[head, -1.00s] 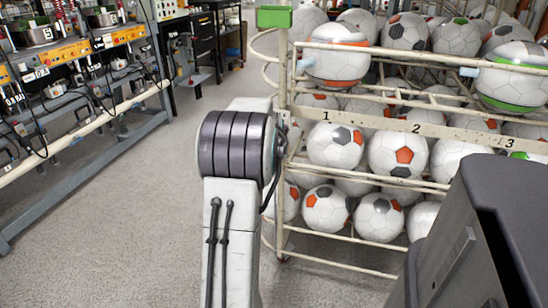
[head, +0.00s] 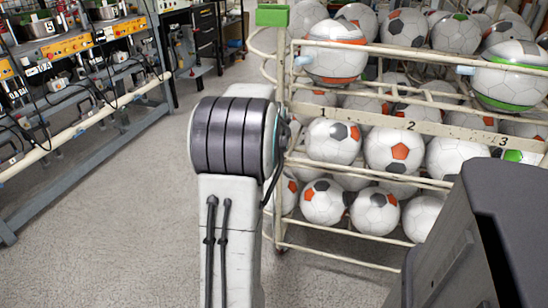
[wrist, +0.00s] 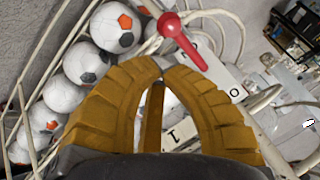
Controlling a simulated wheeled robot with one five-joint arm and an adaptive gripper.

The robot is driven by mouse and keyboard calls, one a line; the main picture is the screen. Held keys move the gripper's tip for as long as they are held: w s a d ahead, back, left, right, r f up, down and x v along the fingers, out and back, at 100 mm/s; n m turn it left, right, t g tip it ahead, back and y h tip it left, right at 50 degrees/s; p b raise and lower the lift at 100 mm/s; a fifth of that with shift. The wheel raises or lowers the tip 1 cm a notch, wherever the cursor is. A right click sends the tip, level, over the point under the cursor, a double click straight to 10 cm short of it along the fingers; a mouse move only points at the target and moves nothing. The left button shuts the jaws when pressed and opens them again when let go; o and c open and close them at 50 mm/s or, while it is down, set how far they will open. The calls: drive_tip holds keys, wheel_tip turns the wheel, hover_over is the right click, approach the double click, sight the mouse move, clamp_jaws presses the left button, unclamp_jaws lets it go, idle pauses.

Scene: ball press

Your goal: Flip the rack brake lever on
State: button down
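The red brake lever (wrist: 182,40) shows in the wrist view, with a round knob at its upper left and a thin shaft running down to the right. It lies just beyond the tips of my gripper (wrist: 162,68). My yellow gripper fingers curve in and their tips come together, with nothing seen held between them. A small gap seems to lie between the tips and the lever; contact cannot be told. In the head view my arm hides the lever and gripper. The cream ball rack (head: 440,131) stands right of my arm.
Several soccer balls (head: 394,150) fill the rack's shelves. A green tag (head: 272,15) tops the rack's near post. A grey workbench frame (head: 92,143) with cables stands at the left. The speckled floor between bench and rack is clear.

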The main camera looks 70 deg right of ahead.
drive_tip(key=s+a+p, duration=0.1)
drive_tip(key=a, duration=0.6)
drive_tip(key=shift+r, duration=0.45)
drive_tip(key=shift+d, duration=0.1)
